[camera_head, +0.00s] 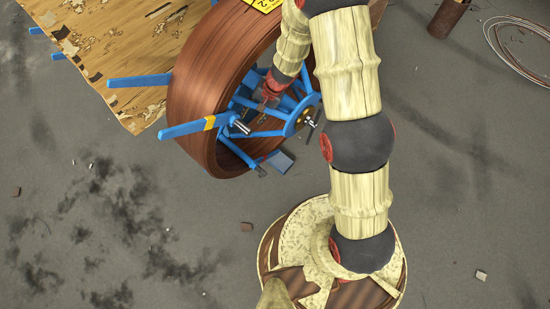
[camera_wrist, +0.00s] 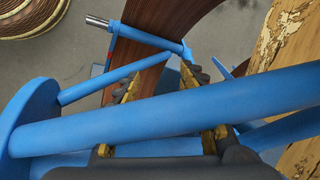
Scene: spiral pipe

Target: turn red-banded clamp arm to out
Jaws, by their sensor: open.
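Several blue clamp arms and spokes belong to a frame inside a wide brown wooden ring (camera_head: 205,85). One blue arm (camera_head: 185,130) at the ring's left edge carries a yellow band (camera_head: 210,123). In the head view my gripper is inside the ring, mostly hidden among blue spokes.
A hub (camera_head: 306,119) with a short metal pin sits at the right of the blue frame. A worn wooden board (camera_head: 125,55) lies behind the ring. A brown pipe (camera_head: 446,18) and wire coils (camera_head: 520,45) are at the far right. The grey floor at left holds small debris.

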